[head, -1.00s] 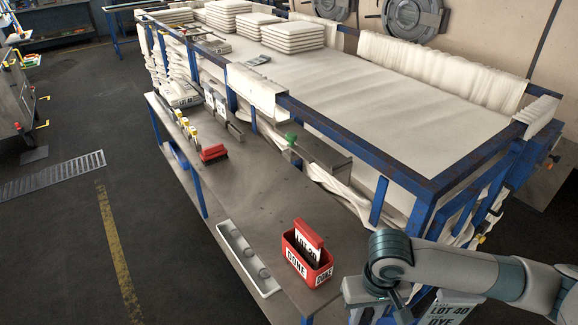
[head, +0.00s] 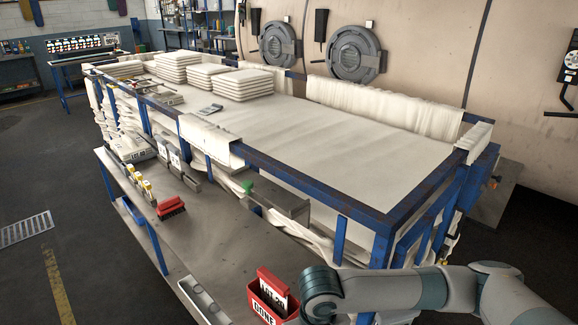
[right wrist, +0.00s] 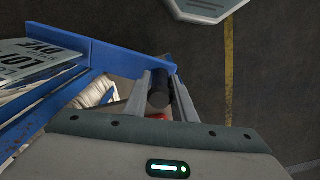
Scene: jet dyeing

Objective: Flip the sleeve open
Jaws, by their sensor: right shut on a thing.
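The card reading LOT and DYE (right wrist: 40,62) shows at the left of the right wrist view, beside a blue bar. I cannot make out a separate sleeve or whether one is open. My right gripper (right wrist: 158,82) is shut on a dark, round-ended thing (right wrist: 158,98) between its two fingers, to the right of the card. My left gripper is not in view.
The blue-framed table (head: 420,200) bears white cloth. On the grey side bench (head: 215,245), a red DONE box (head: 262,308) stands close to my right arm, beside a pale tray (head: 205,300). A red block (head: 171,208) lies farther back. The left floor is largely clear.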

